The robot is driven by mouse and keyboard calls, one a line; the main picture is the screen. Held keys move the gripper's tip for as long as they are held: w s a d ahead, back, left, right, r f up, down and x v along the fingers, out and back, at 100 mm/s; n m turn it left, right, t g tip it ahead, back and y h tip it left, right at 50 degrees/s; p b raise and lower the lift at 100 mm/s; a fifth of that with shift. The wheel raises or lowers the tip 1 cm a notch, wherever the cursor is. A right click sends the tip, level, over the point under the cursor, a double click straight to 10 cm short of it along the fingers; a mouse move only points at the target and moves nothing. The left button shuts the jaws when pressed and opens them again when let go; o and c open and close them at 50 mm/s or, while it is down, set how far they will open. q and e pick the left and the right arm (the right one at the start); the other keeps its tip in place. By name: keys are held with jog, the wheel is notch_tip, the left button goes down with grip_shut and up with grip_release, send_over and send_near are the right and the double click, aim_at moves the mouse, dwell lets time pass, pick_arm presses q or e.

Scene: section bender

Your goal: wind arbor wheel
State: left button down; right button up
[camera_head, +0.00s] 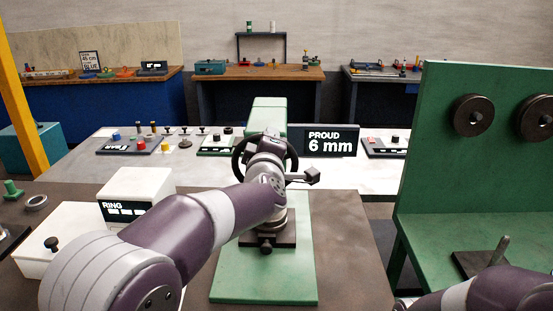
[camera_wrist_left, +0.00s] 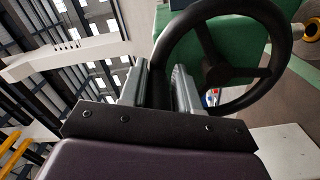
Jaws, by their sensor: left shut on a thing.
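The arbor wheel is a black handwheel with a round rim and spokes on a green machine. In the head view its rim (camera_head: 238,158) shows beside my left wrist, which hides much of it. In the left wrist view the wheel (camera_wrist_left: 233,72) fills the upper right. My left gripper (camera_wrist_left: 157,84) is shut on the wheel's rim, with one grey finger on each side of it. The fingertips are hidden in the head view. The machine's green column (camera_head: 268,112) rises behind the wheel, above a green base (camera_head: 262,275). My right gripper is out of view.
A sign reading "PROUD 6 mm" (camera_head: 331,141) stands right of the wheel. A white box marked "RING" (camera_head: 137,194) stands left of my left arm. A tall green panel with dark rollers (camera_head: 473,115) is at the right. A yellow post (camera_head: 22,100) is at the far left.

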pick_arm(q)
jog(key=shift+a+r+n+b, duration=0.6)
jog(key=shift+a+n+b, duration=0.1)
jog(key=shift+n, duration=0.1)
jog(key=c, duration=1)
grip_release()
jog(key=shift+o, duration=0.4)
jog(key=shift+s+f, duration=0.1)
jog(key=shift+a+f, duration=0.1)
jog(key=shift+s+f, duration=0.1)
